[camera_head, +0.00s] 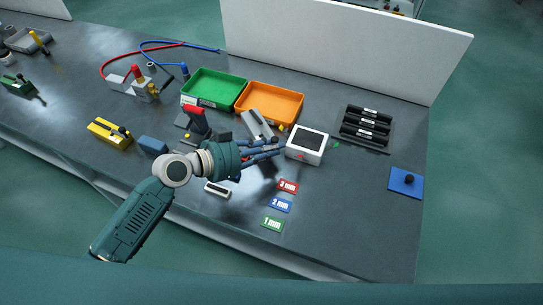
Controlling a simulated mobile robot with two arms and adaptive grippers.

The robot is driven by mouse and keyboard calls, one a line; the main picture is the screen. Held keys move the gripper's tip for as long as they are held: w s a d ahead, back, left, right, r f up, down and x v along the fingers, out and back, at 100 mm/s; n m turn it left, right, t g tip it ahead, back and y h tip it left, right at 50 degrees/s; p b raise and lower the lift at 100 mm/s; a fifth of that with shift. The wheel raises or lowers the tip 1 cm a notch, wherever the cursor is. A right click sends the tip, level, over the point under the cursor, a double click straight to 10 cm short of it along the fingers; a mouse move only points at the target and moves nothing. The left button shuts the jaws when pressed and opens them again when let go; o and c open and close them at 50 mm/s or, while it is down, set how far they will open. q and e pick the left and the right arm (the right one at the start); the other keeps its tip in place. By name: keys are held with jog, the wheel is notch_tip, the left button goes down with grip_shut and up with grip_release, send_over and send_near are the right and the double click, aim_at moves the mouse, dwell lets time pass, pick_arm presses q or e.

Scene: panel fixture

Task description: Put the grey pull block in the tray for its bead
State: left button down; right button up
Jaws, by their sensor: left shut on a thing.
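A grey block with a dark slot in its top (258,122), which looks like the pull block, is just in front of the orange tray (293,97). My left gripper (279,146) is at the block's near end and looks shut on it; the fingers partly hide that end. I cannot tell whether the block touches the table. The green tray (188,99) stands left of the orange one. A small orange piece (283,127) lies near the orange tray's front. My right gripper is not in view.
A white box with a dark top (306,144) stands close right of my fingers. Coloured 3 mm, 2 mm and 1 mm labels (281,205) lie in front. A red-topped dark device (195,121) stands left. A rack of black bars (367,126) is right. A white panel stands behind.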

pick_arm(q)
notch_tip(320, 180, down, 5)
jog(key=shift+r, duration=0.15)
jog(key=c, duration=1.7)
grip_release()
jog(key=shift+f, duration=0.2)
jog(key=shift+o, duration=0.2)
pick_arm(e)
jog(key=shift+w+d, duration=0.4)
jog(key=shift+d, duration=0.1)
pick_arm(q)
jog(key=shift+s, duration=0.1)
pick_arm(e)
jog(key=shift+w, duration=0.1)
